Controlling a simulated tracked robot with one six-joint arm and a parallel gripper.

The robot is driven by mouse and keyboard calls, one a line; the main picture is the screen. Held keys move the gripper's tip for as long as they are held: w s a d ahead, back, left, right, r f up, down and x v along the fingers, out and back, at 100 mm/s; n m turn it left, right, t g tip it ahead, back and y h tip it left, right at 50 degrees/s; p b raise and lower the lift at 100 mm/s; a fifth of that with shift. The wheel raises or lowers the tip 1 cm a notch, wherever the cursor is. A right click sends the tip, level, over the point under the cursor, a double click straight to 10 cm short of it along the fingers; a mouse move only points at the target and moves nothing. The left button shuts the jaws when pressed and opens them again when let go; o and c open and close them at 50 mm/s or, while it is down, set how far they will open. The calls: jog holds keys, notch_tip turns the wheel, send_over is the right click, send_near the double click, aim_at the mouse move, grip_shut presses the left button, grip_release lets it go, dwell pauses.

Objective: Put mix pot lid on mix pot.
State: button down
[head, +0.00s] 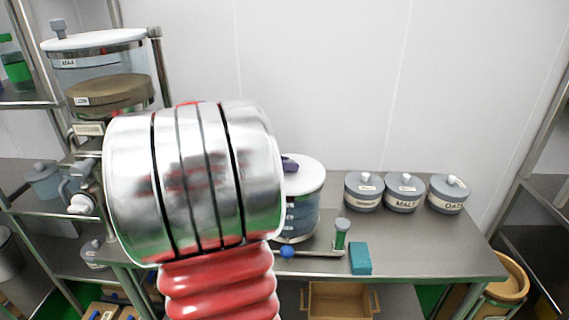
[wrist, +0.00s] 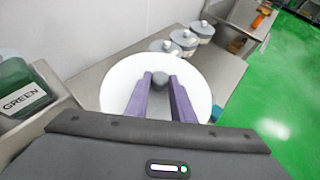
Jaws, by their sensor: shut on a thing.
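The mix pot lid (wrist: 205,95) is a round white disc with a grey knob, seen from above in the wrist view. My gripper (wrist: 160,82) has its purple fingers shut on the knob. In the head view the lid (head: 310,176) lies level at the top of the mix pot (head: 303,217), a grey pot with a bluish window. No gap shows between lid and pot there, but my arm hides their left part. Part of a purple finger (head: 290,163) shows above the lid. In the wrist view the lid hides the pot.
Grey canisters marked MALT (head: 404,193) and OATS (head: 446,196), and another (head: 363,192), stand right on the metal table (head: 440,255). A tank (head: 97,60) stands left.

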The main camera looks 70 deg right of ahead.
jog(key=shift+f, duration=0.1)
jog(key=c, duration=1.5)
grip_release()
jog(key=v, duration=1.2)
jog(key=shift+w+a, duration=0.1)
jog(key=w+a+f+m+t+y, duration=0.3)
jog(key=a+t, duration=0.1)
jog(key=a, duration=1.1)
jog(key=w+a+f+m+t+y, duration=0.3)
jog(key=a+t, duration=0.2)
jog(key=a, duration=1)
jog(key=w+a+f+m+t+y, duration=0.3)
jog(key=a+m+t, duration=0.1)
jog(key=a, duration=1.2)
jog(key=shift+f, duration=0.3)
